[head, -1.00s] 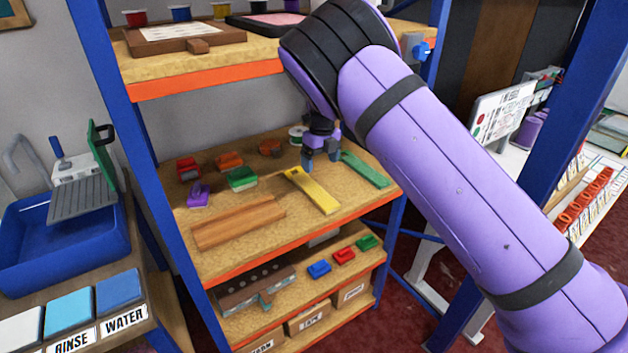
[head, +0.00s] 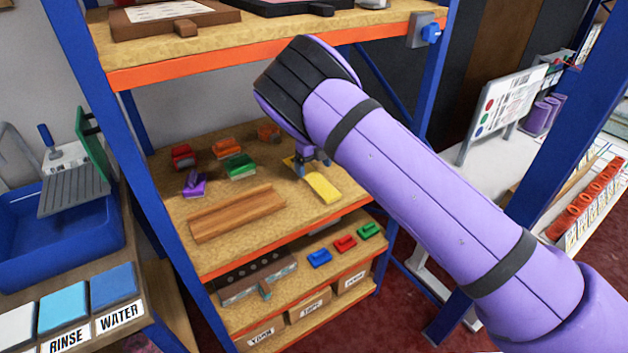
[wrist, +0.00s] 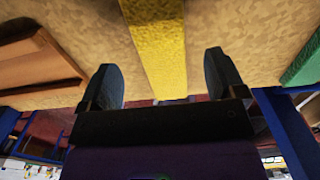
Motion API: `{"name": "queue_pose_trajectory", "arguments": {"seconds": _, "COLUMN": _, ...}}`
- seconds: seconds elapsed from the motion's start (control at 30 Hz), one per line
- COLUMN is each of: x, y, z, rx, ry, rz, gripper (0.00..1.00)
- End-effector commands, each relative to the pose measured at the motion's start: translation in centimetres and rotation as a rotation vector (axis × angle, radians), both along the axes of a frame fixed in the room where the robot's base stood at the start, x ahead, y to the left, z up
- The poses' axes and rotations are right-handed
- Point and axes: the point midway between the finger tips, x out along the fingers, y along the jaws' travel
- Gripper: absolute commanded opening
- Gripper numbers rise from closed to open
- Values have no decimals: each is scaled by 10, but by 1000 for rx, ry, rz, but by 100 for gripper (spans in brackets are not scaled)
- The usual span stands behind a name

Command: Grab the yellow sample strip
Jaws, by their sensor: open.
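The yellow sample strip (head: 322,187) lies flat on the middle shelf, its near end close to the shelf's front edge. My gripper (head: 308,168) is at the strip, covering part of its far half in the head view. In the wrist view the yellow strip (wrist: 157,45) runs down the middle, between the lines of the two dark fingers. My gripper (wrist: 170,80) is open there, with a finger on each side of the strip and a gap to each. I cannot tell how high the fingertips are above the shelf.
A wooden board (head: 237,213) lies left of the strip. A green strip (wrist: 303,62) lies to the right in the wrist view. The upper shelf (head: 240,45) overhangs; a blue post (head: 436,80) stands right.

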Motion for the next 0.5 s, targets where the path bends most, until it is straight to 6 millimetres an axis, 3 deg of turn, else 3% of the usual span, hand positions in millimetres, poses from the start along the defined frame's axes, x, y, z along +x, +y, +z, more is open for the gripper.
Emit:
{"name": "queue_pose_trajectory", "arguments": {"seconds": 0.23, "x": -1, "y": -2, "z": -36, "rx": -2, "ry": 2, "rz": 0, "gripper": 89}}
{"name": "queue_pose_trajectory", "arguments": {"seconds": 0.5, "x": -1, "y": -1, "z": -41, "rx": 1, "ry": 1, "rz": 0, "gripper": 89}}
